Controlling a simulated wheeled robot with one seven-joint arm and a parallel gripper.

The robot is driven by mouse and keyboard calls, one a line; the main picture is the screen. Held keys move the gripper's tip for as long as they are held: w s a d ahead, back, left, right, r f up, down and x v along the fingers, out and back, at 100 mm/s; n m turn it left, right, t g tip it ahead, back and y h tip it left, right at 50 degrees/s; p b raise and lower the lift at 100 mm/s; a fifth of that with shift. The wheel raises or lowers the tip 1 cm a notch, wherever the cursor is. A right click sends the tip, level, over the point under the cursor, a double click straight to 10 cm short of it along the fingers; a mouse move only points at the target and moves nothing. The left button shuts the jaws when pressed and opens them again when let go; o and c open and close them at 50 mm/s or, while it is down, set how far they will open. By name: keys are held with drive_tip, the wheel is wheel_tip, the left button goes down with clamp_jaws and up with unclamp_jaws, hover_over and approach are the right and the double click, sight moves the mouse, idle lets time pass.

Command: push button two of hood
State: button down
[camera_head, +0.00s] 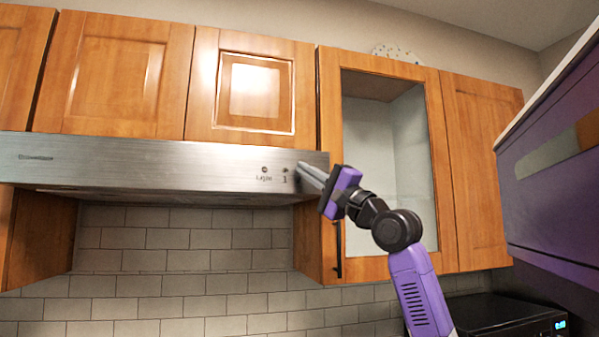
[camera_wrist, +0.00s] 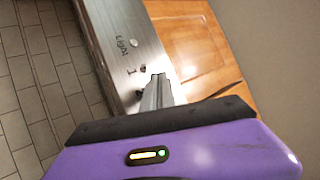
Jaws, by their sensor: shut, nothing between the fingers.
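The hood (camera_head: 150,165) is a long brushed-metal range hood under wooden cabinets. Its front carries a button labelled Light (camera_head: 264,169) and a button labelled 1 (camera_head: 285,170) near the right end. The hood also shows in the wrist view (camera_wrist: 120,15), with the button labelled 1 (camera_wrist: 143,69) just above my fingertips. Button two is not visible; my fingers cover the panel just past button 1. My gripper (camera_head: 301,168) is shut and empty, its fingertips at the hood's front by the right end. It also shows in the wrist view (camera_wrist: 157,80). I cannot tell whether the tips touch the panel.
An open-fronted wooden cabinet (camera_head: 440,130) stands right of the hood, behind my arm. A purple panel (camera_head: 550,170) juts in at the far right. A black appliance (camera_head: 510,320) sits at lower right. The space below the hood, before the tiled wall (camera_head: 180,260), is clear.

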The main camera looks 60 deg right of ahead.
drive_tip(key=shift+w+d, duration=0.1)
idle(0.5)
drive_tip(key=shift+w+d, duration=0.2)
drive_tip(key=shift+d, duration=0.05)
drive_tip(key=shift+w+d+p, duration=0.1)
drive_tip(key=shift+d+p, duration=0.05)
drive_tip(key=shift+p, duration=0.15)
idle(0.4)
drive_tip(key=shift+s+a, duration=0.4)
drive_tip(key=shift+a, duration=0.05)
drive_tip(key=s+a, duration=0.4)
drive_tip(key=shift+a, duration=0.3)
idle(0.5)
idle(0.5)
